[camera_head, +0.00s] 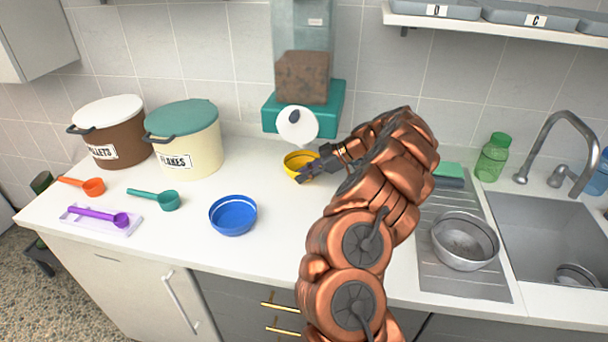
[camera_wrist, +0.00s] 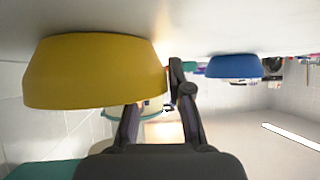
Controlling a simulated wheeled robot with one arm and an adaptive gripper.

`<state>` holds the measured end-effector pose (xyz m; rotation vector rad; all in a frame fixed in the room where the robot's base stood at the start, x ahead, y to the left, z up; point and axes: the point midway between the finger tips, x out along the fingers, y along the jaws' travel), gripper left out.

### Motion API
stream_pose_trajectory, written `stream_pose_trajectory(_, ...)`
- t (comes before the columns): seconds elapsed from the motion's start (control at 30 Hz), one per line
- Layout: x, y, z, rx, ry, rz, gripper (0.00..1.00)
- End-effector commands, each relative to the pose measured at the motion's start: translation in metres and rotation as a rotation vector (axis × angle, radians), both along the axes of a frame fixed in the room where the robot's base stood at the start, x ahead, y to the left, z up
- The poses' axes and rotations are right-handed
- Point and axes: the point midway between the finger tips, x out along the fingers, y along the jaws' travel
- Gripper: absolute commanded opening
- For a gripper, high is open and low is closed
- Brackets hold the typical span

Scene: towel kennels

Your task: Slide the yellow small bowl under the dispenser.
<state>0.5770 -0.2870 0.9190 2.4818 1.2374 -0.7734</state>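The yellow small bowl (camera_head: 299,164) stands upright on the counter, just in front of the dispenser (camera_head: 303,75) and below its white round part (camera_head: 296,126). The dispenser has a clear hopper with brown contents and a teal base. My gripper (camera_head: 306,174) is at the bowl's front right edge. In the wrist view, which is upside down, the yellow bowl (camera_wrist: 95,75) is close on the left. One finger of my gripper (camera_wrist: 160,90) goes behind its rim, and the other lies along its outer side. The fingers look closed on the wall; the inner fingertip is hidden.
A blue bowl (camera_head: 233,215) stands front left of the yellow one. Teal (camera_head: 166,200), orange (camera_head: 93,186) and purple scoops (camera_head: 119,219) and two food bins (camera_head: 189,150) are further left. A metal bowl (camera_head: 464,241) sits on the drainer at right, beside the sink.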

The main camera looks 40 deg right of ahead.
Motion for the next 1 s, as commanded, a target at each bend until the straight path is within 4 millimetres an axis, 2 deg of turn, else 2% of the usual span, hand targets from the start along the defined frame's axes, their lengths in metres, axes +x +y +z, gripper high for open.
stream_pose_trajectory(0.03, 0.000, 0.000, 0.000, 0.000, 0.000, 0.000, 0.27)
stream_pose_trajectory(0.17, 0.000, 0.000, 0.001, 0.000, -0.002, 0.000, 0.38)
stream_pose_trajectory(0.53, -0.002, -0.004, 0.004, -0.001, -0.003, -0.001, 0.38)
stream_pose_trajectory(1.0, -0.036, -0.049, 0.042, -0.001, -0.003, -0.001, 0.38)
